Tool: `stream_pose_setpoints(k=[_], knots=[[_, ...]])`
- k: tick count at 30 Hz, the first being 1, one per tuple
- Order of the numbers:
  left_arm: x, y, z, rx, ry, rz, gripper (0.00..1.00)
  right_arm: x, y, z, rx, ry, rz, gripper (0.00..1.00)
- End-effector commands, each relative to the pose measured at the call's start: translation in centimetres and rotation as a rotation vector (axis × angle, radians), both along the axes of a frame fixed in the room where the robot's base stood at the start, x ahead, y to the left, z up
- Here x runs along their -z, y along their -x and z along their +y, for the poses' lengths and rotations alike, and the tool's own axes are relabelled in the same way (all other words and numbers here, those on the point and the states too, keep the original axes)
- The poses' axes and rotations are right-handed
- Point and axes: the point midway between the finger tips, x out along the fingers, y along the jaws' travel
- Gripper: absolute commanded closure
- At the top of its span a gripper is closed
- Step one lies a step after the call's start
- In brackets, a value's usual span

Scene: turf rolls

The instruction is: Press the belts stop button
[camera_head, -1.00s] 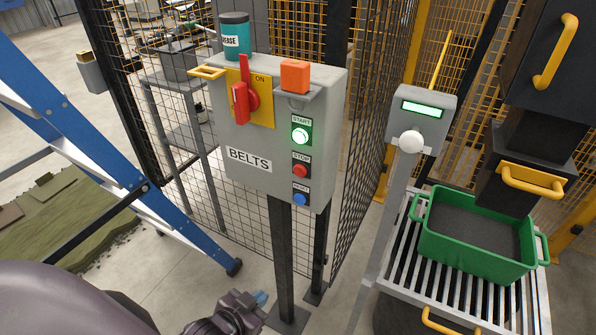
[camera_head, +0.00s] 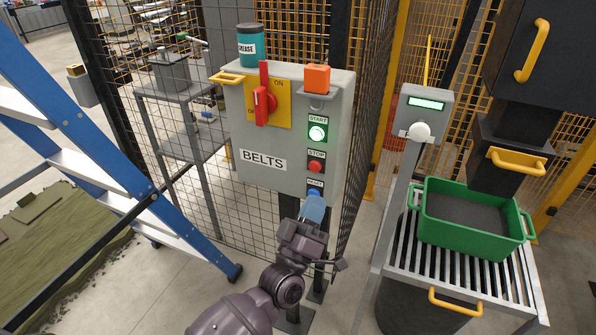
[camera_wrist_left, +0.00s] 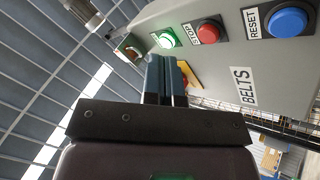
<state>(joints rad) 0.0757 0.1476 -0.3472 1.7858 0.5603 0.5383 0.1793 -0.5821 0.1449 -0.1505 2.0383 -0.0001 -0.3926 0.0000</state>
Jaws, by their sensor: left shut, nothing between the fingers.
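The grey BELTS control box (camera_head: 240,150) stands on a post in front of the mesh fence. Its red stop button (camera_head: 316,167) sits between the lit green start button (camera_head: 317,133) above and the blue reset button (camera_head: 314,191) below. My left gripper (camera_head: 314,208) is shut and empty, its blue-grey fingertips just below the reset button in the head view. In the left wrist view the shut fingers (camera_wrist_left: 165,72) point up beside the panel face; the stop button (camera_wrist_left: 208,32) is clear of them. Contact with the panel cannot be told. My right gripper is not in view.
A blue ladder (camera_head: 100,165) stands left; a green crate (camera_head: 470,240) sits on rollers right.

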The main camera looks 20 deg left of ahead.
Motion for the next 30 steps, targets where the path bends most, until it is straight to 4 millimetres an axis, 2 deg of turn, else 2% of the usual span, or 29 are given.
stream_pose_setpoints(k=[6, 10, 24, 30], knots=[[-0.4, 1.1, 2.4, -0.048, 0.195, -0.104, 1.0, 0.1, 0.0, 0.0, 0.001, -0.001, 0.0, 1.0], [-0.8, 1.7, 3.2, -0.064, 0.251, -0.151, 1.0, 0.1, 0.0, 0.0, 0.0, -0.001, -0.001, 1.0], [-1.0, 1.9, 3.5, -0.065, 0.272, -0.172, 1.0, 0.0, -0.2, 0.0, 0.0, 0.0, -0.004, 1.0], [-0.9, 0.9, 3.5, -0.065, 0.273, -0.171, 1.0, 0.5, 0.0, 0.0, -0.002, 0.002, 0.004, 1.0]])
